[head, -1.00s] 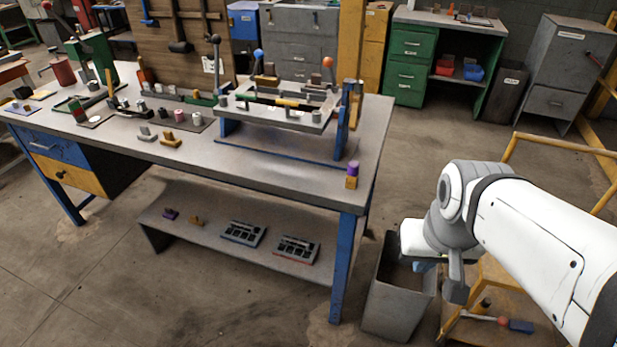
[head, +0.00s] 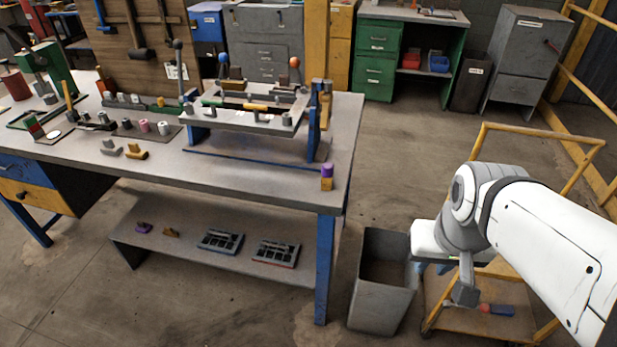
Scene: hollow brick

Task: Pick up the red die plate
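A dark grey plate with a reddish lower edge (head: 277,254) lies on the workbench's low shelf, toward its right end; it looks like the red die plate. A similar plate with a bluish edge (head: 221,241) lies just left of it. My gripper (head: 452,279) hangs at the right, above the cart and beside the grey bin, well away from the shelf. Its fingers are seen at an angle and partly hidden, so I cannot tell whether they are open.
The low shelf (head: 190,225) sits under the workbench top (head: 260,163), with a blue leg (head: 326,265) at its right. A grey bin (head: 380,300) stands between bench and cart (head: 455,318). Small purple (head: 143,228) and yellow (head: 171,233) pieces lie left on the shelf.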

